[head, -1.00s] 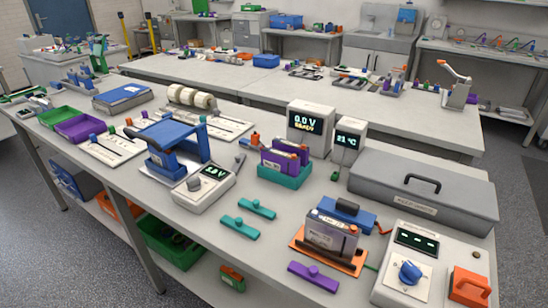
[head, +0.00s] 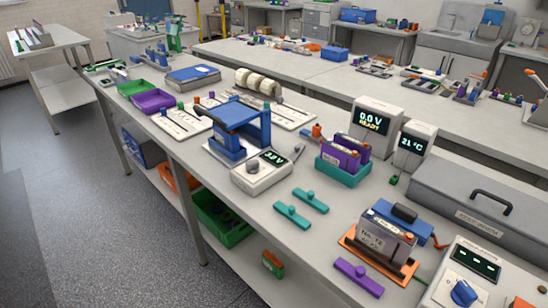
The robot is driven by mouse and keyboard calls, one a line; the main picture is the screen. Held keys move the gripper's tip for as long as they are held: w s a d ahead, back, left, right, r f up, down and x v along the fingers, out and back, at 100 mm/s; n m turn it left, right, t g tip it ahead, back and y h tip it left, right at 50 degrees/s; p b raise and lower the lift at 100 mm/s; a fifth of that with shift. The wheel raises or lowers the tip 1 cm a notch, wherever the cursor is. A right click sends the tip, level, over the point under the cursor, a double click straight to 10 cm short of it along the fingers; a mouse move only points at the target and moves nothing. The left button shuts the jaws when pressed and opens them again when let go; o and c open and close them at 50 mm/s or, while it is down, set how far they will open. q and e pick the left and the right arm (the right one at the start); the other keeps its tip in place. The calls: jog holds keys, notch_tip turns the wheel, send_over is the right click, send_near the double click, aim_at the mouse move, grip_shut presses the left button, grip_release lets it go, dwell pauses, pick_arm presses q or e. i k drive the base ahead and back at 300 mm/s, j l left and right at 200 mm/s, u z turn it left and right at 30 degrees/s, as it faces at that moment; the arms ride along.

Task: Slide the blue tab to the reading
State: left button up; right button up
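Two pale slide boards with dark slots lie on the bench in the head view, a left one (head: 186,123) and a right one (head: 290,116) partly hidden behind a blue frame. A grey-white meter (head: 262,173) in front of the blue frame has a lit reading that looks like 3.8 V (head: 272,157). Neither of my grippers is in view.
The blue frame (head: 240,128) stands beside the boards. A display box (head: 376,128) reads 0.0 V READY; another (head: 413,145) reads 21 °C. Teal clips (head: 292,216), a teal battery holder (head: 341,172) and a grey case (head: 480,205) occupy the right side. Open floor (head: 90,220) lies left of the bench.

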aim_at(163, 111)
jog(key=i+j+u, duration=0.5)
jog(key=i+j, duration=0.25)
jog(key=j+z, duration=0.15)
jog(key=z, duration=0.5)
